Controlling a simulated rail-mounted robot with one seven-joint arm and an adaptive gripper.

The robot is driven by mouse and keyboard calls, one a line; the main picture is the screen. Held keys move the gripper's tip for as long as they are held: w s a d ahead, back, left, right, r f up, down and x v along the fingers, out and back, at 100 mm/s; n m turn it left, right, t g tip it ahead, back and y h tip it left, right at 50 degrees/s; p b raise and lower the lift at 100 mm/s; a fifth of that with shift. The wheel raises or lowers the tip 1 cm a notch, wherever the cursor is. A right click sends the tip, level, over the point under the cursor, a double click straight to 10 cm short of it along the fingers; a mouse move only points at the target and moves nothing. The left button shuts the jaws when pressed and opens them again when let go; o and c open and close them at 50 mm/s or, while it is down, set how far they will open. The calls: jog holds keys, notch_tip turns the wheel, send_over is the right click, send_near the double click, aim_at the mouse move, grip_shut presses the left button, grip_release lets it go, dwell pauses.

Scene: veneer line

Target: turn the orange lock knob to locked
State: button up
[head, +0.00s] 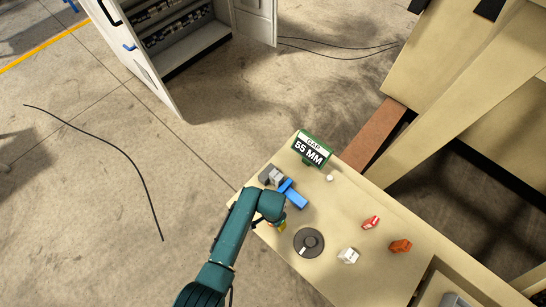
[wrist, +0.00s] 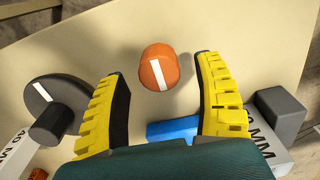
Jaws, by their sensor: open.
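The orange lock knob (wrist: 151,77), round with a white stripe on its face, shows in the upper middle of the wrist view. Its stripe runs nearly up and down there, tilted slightly. My gripper (wrist: 162,70) is open, with one yellow finger on each side of the knob and clear gaps to it. I cannot tell the height of the fingertips over the knob. In the head view my gripper (head: 281,226) is at the near-left edge of the bench, and my arm hides most of the knob. No lock marking is readable.
A dark round dial (wrist: 55,92) stands beside the knob; the head view shows it too (head: 300,238). A blue piece (head: 296,199) and a grey block (head: 270,174) lie behind my gripper. A green sign (head: 312,148) reads 55 MM.

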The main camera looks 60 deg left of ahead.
notch_tip(320, 180, up, 11)
jog(key=shift+d, duration=0.1)
dwell(0.6)
